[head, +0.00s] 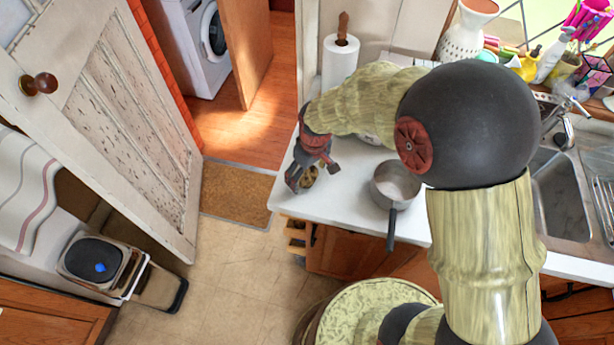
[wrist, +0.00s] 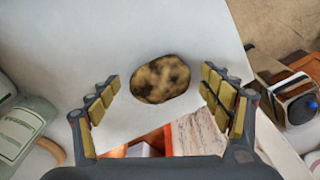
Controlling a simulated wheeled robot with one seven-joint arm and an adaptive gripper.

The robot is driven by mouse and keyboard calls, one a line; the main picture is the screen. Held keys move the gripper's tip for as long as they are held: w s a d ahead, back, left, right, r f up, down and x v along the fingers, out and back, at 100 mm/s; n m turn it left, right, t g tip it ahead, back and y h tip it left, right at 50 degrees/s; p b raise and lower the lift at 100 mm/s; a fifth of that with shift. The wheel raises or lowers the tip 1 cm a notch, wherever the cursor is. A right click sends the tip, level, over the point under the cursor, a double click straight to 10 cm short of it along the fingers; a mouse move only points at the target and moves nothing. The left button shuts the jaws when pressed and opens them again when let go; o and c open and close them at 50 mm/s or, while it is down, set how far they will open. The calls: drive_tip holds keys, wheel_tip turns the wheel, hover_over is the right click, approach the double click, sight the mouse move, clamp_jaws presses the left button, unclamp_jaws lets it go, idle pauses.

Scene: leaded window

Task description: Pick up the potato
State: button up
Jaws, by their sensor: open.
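The potato (wrist: 160,79) is brown with dark patches and lies on the white counter (wrist: 190,35). In the wrist view it sits between and just beyond the fingertips of my gripper (wrist: 160,92), with a gap on each side. In the head view my gripper (head: 304,182) is low over the counter's left end, and the potato (head: 310,176) shows partly between its fingers. My gripper is open and holds nothing. Parts of the potato are hidden by the fingers in the head view.
A grey saucepan (head: 396,184) stands on the counter right of my gripper, its handle over the front edge. A paper towel roll (head: 340,62) stands at the back. The sink (head: 562,200) is at the right. Bottles (wrist: 22,128) show at the wrist view's left.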

drive_tip(key=shift+f, duration=0.1)
drive_tip(key=shift+c, duration=1.3)
drive_tip(key=c, duration=1)
